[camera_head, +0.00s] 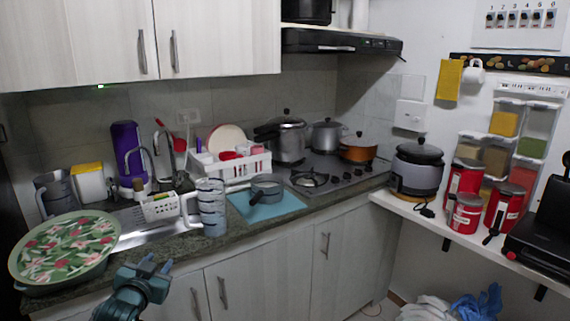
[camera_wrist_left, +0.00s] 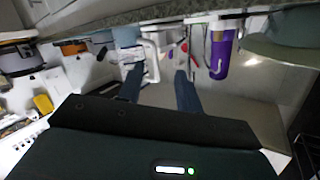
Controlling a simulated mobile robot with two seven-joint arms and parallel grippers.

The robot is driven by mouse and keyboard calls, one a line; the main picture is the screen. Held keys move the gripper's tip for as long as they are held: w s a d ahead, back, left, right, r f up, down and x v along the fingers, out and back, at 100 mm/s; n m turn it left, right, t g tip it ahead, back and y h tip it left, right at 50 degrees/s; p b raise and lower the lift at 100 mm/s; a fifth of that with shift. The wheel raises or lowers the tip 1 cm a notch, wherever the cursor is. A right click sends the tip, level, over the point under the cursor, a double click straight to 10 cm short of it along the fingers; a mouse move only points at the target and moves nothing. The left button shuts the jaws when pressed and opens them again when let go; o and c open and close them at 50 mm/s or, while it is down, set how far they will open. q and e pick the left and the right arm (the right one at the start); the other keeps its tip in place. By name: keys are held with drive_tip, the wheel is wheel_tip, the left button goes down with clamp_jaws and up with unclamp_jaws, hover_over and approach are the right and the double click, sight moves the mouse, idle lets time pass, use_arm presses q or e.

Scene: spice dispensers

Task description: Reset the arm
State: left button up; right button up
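My left gripper (camera_head: 156,263) is low in the head view, in front of the counter edge and to the right of the floral tray. Its two blue fingers point up and away. In the left wrist view the fingers of the left gripper (camera_wrist_left: 159,88) stand apart with nothing between them, so it is open and empty. The spice dispensers (camera_head: 505,120) are on the right wall, far from the gripper. My right gripper does not show in either view.
A floral tray (camera_head: 66,250) lies at the counter's left end. Stacked grey cups (camera_head: 211,207) and a small pot (camera_head: 266,188) on a blue mat (camera_head: 285,208) stand farther right. Red canisters (camera_head: 465,213) and a rice cooker (camera_head: 417,168) are on the right shelf. Lower cabinets (camera_head: 265,266) are shut.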

use_arm(q)
drive_tip(key=s+d+f+g+h, duration=0.1)
drive_tip(key=s+d+f+g, duration=0.1)
drive_tip(key=s+d+f, duration=0.45)
drive_tip(key=s+d+f+g+h, duration=0.1)
drive_tip(key=s+d+f, duration=0.3)
drive_tip(key=s+f, duration=0.55)
drive_tip(key=s+d+g+h, duration=0.1)
drive_tip(key=s+d, duration=0.2)
drive_tip(key=s, duration=0.6)
drive_tip(key=s+d+f+g+h, duration=0.1)
drive_tip(key=s+d, duration=0.2)
drive_tip(key=s, duration=0.6)
drive_tip(key=shift+s+f, duration=0.25)
